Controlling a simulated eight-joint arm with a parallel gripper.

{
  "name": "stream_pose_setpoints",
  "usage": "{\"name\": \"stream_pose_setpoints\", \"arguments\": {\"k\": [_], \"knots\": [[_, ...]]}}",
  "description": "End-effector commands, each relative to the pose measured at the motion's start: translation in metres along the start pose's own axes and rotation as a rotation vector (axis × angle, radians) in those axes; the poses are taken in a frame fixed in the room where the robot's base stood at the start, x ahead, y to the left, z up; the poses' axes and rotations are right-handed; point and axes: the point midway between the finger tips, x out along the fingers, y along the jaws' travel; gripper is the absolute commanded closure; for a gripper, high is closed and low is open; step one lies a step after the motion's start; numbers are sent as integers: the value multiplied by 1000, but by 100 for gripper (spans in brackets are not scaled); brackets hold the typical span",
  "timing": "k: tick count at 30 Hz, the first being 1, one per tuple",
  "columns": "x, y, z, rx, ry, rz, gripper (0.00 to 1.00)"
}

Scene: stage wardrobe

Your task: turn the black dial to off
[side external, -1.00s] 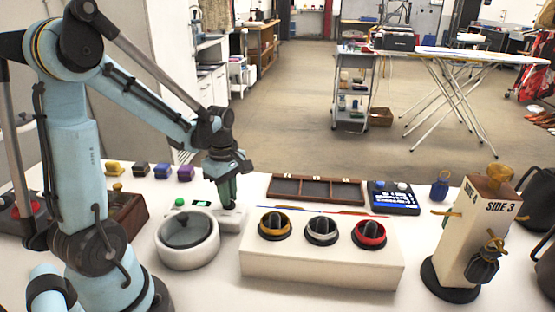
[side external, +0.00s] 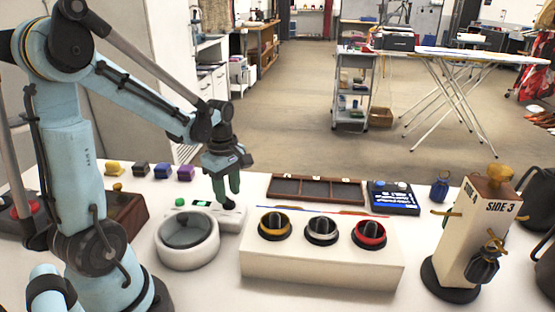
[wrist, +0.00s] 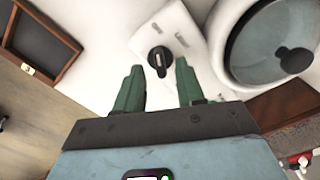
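The black dial (wrist: 158,58) is a round knob with a pale pointer line on a white unit (wrist: 146,41), beside a round white pot with a glassy lid (wrist: 228,42). In the side view the white unit (side external: 236,221) stands behind the pot (side external: 188,240), and the dial is mostly hidden by my fingers. My gripper (wrist: 160,68) is open, with its two green fingers on either side of the dial's near edge. They hold nothing. In the side view my gripper (side external: 227,203) points down just over the unit; I cannot tell whether it touches the dial.
A white box (side external: 320,268) with three dials ringed yellow, silver and red stands to the right. A brown compartment tray (side external: 316,202) lies behind it. A tall box marked SIDE 3 (side external: 484,225) stands at far right.

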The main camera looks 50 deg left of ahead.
Motion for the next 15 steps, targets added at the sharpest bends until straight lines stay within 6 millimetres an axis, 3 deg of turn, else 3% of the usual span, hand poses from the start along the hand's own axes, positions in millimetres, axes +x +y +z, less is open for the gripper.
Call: {"name": "stream_pose_setpoints", "arguments": {"k": [15], "knots": [[-78,0,0,-1,0,0,62]]}}
